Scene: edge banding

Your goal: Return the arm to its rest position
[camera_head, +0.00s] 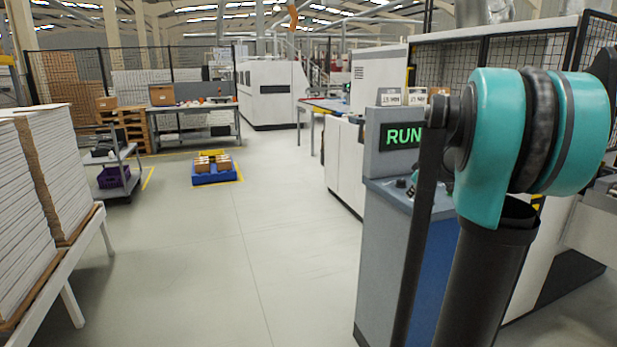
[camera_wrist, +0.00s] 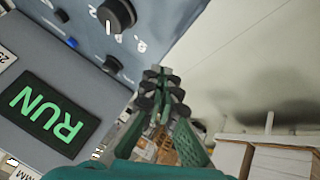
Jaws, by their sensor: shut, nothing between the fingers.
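My gripper (camera_wrist: 160,90) shows in the wrist view with its green fingers brought together at the tips and nothing between them. It is close to the grey control panel (camera_wrist: 90,85) with the green RUN display (camera_wrist: 50,115), a large black knob (camera_wrist: 117,14), a smaller knob (camera_wrist: 112,64) and a blue button (camera_wrist: 72,42). I cannot tell whether it touches the panel. In the head view, my teal and black arm stands in the right foreground, partly in front of the control console (camera_head: 385,225) and its RUN display (camera_head: 403,136). It hides most of my gripper there.
Stacked boards (camera_head: 85,170) lie on a white stand at the left. A cart (camera_head: 112,178) holds a purple bin. A blue crate (camera_head: 213,178) with brown items sits on the floor. A workbench (camera_head: 195,110) stands behind. The middle floor is clear.

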